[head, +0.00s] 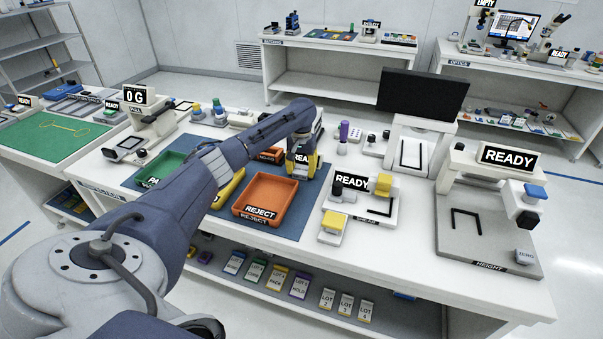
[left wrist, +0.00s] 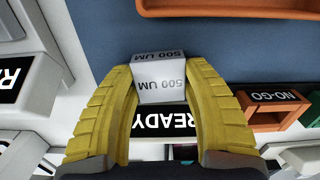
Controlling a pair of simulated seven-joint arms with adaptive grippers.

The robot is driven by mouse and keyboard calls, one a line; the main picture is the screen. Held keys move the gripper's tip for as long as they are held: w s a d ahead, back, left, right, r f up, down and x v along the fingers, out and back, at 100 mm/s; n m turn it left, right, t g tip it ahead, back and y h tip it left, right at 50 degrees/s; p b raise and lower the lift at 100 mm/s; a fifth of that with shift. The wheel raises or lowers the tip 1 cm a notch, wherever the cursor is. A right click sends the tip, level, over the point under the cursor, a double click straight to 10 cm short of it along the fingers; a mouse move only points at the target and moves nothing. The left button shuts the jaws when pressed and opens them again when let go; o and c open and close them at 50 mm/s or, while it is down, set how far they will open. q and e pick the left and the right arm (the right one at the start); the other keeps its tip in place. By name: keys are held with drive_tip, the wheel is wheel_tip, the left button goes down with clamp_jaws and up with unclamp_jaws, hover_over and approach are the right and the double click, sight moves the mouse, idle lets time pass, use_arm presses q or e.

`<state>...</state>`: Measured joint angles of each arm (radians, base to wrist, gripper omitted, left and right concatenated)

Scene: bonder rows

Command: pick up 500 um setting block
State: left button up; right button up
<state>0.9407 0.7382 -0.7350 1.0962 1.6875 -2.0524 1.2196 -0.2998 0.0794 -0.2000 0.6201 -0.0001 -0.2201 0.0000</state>
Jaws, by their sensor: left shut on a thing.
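The 500 um setting block (left wrist: 160,78) is a small white block marked "500 UM" on two faces. It sits between the yellow fingertips of my left gripper (left wrist: 163,85) in the left wrist view, and the fingers are shut on it. In the head view my left gripper (head: 302,167) points down over the bench, behind the orange reject tray (head: 268,218). My right gripper is in neither view.
An orange no-go holder (left wrist: 275,108) stands close to the right of the fingers in the left wrist view. A white shear station (head: 360,212) stands right of the gripper in the head view. A height station (head: 490,235) is farther right. The blue mat (head: 290,228) has bare room around the tray.

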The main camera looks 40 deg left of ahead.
use_arm(q)
drive_tip(key=c, duration=0.6)
drive_tip(key=shift+o, duration=0.2)
drive_tip(key=shift+r, duration=0.2)
